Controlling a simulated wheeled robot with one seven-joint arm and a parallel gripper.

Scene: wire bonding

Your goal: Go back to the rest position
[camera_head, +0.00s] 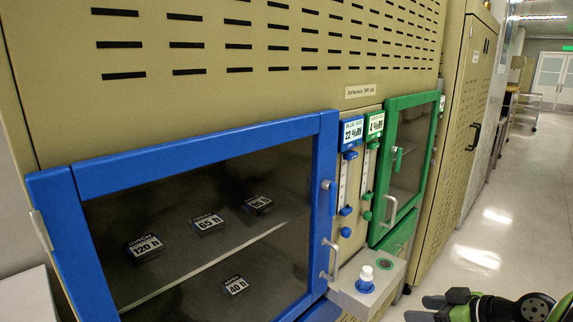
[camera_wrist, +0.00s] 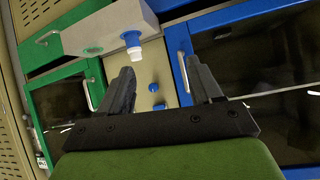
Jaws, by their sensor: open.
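My gripper (camera_head: 424,309) is at the bottom right in the head view, over the floor in front of the cabinets, with part of my arm behind it. In the wrist view my gripper (camera_wrist: 158,68) has its two dark fingers spread apart with nothing between them. A small white-capped bottle (camera_head: 366,268) stands in a blue ring on a grey shelf block (camera_head: 345,291), left of the gripper and apart from it. The bottle (camera_wrist: 132,41) also shows beyond the fingers in the wrist view.
A blue-framed glass cabinet door (camera_head: 325,170) is closed, with several labelled dark boxes (camera_head: 145,247) inside. A green-framed door (camera_head: 392,110) is to its right. Blue and green knobs sit on the panel between. The aisle floor (camera_head: 500,215) to the right is clear.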

